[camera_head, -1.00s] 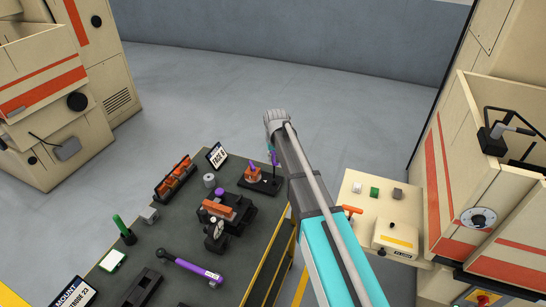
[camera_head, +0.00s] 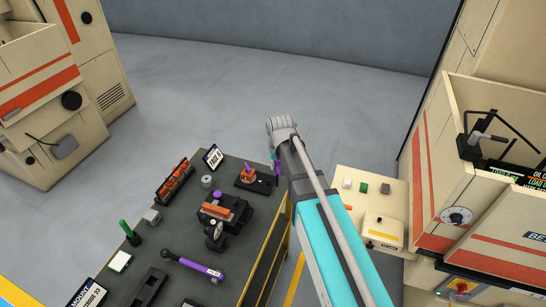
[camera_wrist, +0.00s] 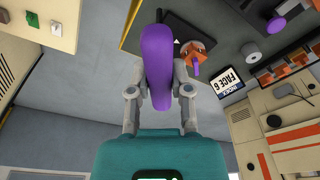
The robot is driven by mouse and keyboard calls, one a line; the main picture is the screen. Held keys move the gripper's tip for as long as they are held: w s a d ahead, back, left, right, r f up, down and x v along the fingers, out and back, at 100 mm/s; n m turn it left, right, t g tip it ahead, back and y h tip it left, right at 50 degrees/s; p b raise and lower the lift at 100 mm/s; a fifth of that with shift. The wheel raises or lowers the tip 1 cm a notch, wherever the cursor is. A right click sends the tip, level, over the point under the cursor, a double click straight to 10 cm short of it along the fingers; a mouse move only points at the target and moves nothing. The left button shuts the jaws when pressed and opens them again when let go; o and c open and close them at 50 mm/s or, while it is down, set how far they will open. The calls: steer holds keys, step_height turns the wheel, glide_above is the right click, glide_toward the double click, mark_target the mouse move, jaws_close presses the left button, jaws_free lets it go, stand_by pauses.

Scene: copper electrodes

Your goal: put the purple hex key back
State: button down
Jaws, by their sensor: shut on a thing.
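My gripper (camera_wrist: 159,94) is shut on the purple hex key (camera_wrist: 157,55), with one finger on each side of its thick purple handle. The handle fills the middle of the wrist view and hides what lies behind it. In the head view a bit of the purple key (camera_head: 277,167) shows beside my arm, at the table's right edge. My fingers are mostly hidden there by the arm. A black stand (camera_head: 264,187) with an orange piece (camera_head: 248,174) and a purple tip is just left of the key. The orange piece also shows in the wrist view (camera_wrist: 197,52), right of the handle.
The dark table (camera_head: 180,232) holds a "FACE 6" sign (camera_head: 212,157), an orange rack (camera_head: 174,182), a black fixture with an orange block (camera_head: 216,211), and a purple-handled tool (camera_head: 196,267). A beige side unit (camera_head: 380,232) stands right of my arm.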

steer(key=shift+s+d+r, duration=0.15)
steer(key=shift+s+r, duration=0.1)
steer(key=shift+s, duration=0.3)
steer(key=c, duration=1.1)
jaws_free()
jaws_close()
step_height(320, 180, down, 4)
steer(key=b, duration=0.4)
steer(key=shift+f, duration=0.25)
